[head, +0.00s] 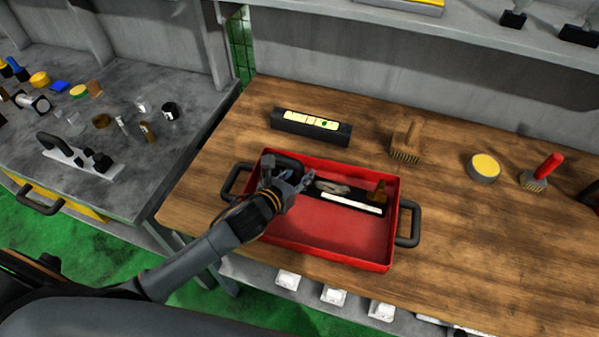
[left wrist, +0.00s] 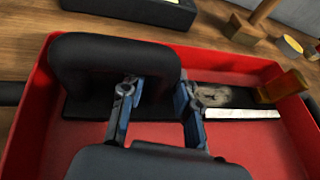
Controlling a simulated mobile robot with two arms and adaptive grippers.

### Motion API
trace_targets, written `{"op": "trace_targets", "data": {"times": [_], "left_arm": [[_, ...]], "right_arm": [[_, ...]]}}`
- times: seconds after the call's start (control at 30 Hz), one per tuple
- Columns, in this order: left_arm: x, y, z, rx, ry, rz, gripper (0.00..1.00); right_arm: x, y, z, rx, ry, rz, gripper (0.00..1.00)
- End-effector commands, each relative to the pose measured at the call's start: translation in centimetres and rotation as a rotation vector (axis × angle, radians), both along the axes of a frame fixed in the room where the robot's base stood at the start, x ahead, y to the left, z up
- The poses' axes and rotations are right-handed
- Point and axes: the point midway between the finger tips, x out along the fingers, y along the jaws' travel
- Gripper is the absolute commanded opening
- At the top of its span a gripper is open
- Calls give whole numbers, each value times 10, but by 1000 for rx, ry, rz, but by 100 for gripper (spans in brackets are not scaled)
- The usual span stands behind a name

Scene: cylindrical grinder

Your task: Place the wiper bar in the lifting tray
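A long dark bar with a black loop handle, which I take to be the wiper bar (left wrist: 95,106), lies in the red lifting tray (head: 330,260) along its back side. In the left wrist view its handle (left wrist: 115,57) stands at the left end; a white strip, a greyish patch and a brown block show toward the right. My left gripper (head: 291,180) is over the tray's left part, at the handle. In the left wrist view its fingers (left wrist: 157,92) are spread apart with the handle behind the gap; I cannot tell whether they touch it. My right gripper is not in view.
The tray has black end handles (head: 408,224) and stands on a wooden bench. A black box (head: 310,128), a brush (head: 406,140), a round yellow-topped tin (head: 483,167) and a red-handled brush (head: 541,172) stand behind and right. A grey bench (head: 150,75) with small items is left.

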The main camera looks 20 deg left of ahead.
Motion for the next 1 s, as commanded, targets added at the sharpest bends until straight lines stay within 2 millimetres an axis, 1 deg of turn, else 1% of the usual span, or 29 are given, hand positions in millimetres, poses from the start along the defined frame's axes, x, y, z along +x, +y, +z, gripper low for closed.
{"op": "trace_targets", "data": {"times": [0.37, 0.47, 0.57, 0.8, 1.0], "left_arm": [[0, 0, 3, 0, -1, 0, 45], [-6, 2, 4, 2, 0, -1, 45], [-19, 5, 9, 3, -1, -2, 45], [-64, 15, 27, 2, 1, -3, 45], [-94, 23, 41, 3, 0, -1, 45]], "right_arm": [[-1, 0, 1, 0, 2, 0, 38], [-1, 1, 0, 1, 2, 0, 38], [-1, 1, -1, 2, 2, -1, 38], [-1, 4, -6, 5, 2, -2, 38], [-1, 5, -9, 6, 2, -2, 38]]}}
